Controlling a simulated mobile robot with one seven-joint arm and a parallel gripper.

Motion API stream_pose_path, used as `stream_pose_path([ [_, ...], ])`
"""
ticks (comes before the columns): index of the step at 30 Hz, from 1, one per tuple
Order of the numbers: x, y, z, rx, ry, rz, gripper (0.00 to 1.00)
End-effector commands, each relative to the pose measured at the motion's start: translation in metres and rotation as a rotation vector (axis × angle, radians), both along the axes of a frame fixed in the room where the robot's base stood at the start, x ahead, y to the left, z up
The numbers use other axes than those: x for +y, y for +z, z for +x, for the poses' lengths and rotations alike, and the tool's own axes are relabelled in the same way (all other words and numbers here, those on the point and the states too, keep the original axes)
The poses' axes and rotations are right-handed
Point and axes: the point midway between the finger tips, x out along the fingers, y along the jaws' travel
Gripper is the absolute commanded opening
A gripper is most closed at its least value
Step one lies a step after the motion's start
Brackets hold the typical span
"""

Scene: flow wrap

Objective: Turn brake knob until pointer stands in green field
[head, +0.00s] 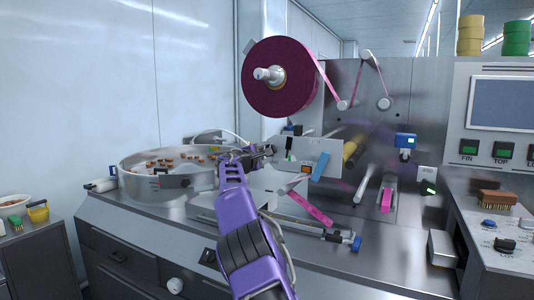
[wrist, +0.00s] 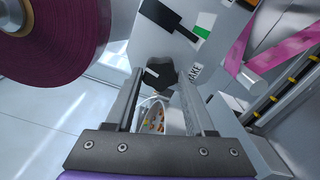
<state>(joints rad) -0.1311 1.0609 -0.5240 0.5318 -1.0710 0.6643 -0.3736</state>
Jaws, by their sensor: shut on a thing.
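The brake knob (wrist: 162,75) is a dark, lobed knob on a grey plate in the wrist view, with a white mark on its face. My gripper (wrist: 160,86) is shut on it, one finger on each side. A label ending in "AKE" (wrist: 195,71) is beside the knob. A green field (wrist: 204,25) with a white part shows farther up the plate, next to a black piece (wrist: 168,17). I cannot tell where the pointer stands. In the head view my gripper (head: 264,151) is at the left end of the plate (head: 310,151); the knob is mostly hidden there.
A dark red film reel (head: 283,95) hangs above the plate; it also fills the wrist view's upper left. A round steel bowl (head: 140,186) with brown pieces stands to the left.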

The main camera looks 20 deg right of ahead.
Motion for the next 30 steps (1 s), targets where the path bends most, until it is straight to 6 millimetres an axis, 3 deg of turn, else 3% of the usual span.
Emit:
stream_pose_path([
  [1, 0.000, -0.001, 0.000, 0.001, 0.000, 0.000, 0.00],
  [2, 0.000, -0.001, 0.000, 0.001, 0.000, 0.000, 0.59],
  [6, 0.000, -0.001, 0.000, 0.001, 0.000, 0.000, 0.83],
  [20, 0.007, -0.002, -0.005, 0.002, 0.002, -0.001, 0.83],
  [30, 0.041, -0.003, -0.038, 0.001, 0.003, 0.001, 0.83],
])
